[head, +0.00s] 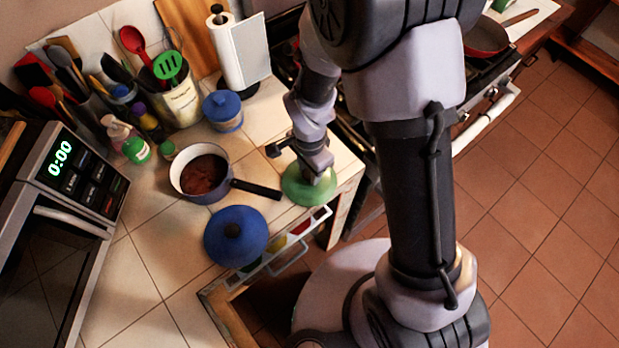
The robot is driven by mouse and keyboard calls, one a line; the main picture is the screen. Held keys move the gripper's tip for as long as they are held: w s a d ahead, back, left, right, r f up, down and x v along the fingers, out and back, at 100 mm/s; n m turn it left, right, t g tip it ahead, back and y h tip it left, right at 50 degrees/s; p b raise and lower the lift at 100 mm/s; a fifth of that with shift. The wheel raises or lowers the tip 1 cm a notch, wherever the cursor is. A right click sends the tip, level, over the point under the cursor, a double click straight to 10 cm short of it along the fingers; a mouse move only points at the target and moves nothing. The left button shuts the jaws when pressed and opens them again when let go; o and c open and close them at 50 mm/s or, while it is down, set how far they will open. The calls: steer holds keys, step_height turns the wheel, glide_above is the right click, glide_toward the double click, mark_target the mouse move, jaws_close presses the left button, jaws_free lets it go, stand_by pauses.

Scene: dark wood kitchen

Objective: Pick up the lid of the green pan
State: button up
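A round green lid or pan (294,189) sits on the tiled counter near its right front corner. My gripper (312,174) is directly above it, pointing down, with its end close to or touching the green top. The gripper and wrist cover the middle of the green thing, so its knob is hidden. I cannot tell whether the fingers are open or shut. I see no gap between the green thing and the counter.
A pot with brown contents (205,174) stands left, its black handle (256,189) reaching toward the green thing. A blue lid (236,236) lies in front. A blue-lidded jar (223,111) and paper towel roll (238,52) stand behind. An open drawer (287,262) sticks out below.

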jaws_close()
steer(key=shift+r, duration=0.1)
